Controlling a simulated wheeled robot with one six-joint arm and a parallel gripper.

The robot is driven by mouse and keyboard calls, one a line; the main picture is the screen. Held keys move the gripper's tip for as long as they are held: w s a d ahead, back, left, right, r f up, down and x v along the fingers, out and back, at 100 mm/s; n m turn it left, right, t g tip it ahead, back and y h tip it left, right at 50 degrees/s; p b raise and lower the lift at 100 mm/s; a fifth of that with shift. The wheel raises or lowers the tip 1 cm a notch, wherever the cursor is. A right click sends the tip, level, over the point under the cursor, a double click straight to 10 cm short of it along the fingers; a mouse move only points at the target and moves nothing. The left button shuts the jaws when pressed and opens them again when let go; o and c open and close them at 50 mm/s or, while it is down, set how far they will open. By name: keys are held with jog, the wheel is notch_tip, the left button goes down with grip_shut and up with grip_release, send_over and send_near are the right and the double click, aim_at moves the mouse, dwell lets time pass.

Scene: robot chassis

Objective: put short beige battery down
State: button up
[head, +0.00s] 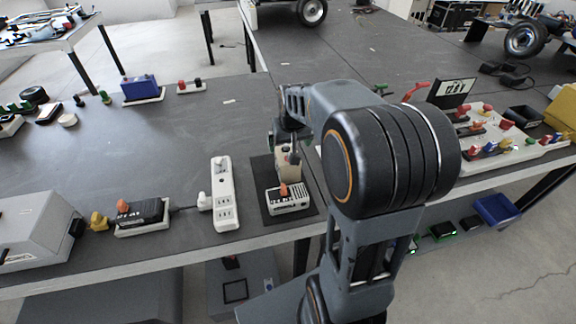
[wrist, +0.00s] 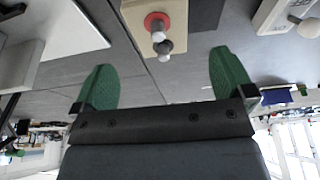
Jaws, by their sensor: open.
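The short beige battery (wrist: 152,36) shows at the top middle of the wrist view, with a red-ringed terminal and a grey terminal facing me. It lies beyond and between the two green fingertips of my gripper (wrist: 165,72), which is open and empty. In the head view a beige block (head: 289,158), likely this battery, stands upright over the dark mat (head: 263,178) behind a white unit with an orange knob. My gripper (head: 283,137) is above it there, partly hidden by my arm. Whether the battery's base touches the mat is hidden.
The white unit (head: 290,204) sits at the mat's front. A white power strip (head: 222,196) lies to its left, then a black device (head: 143,213) with an orange knob. A blue box (head: 140,86) stands at back left. A white parts tray (head: 497,140) is right. The table's middle left is clear.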

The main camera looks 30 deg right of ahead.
aim_at(287, 155)
jog(key=shift+x, duration=4.2)
jog(key=c, duration=1.8)
jog(key=shift+r, duration=0.15)
grip_shut()
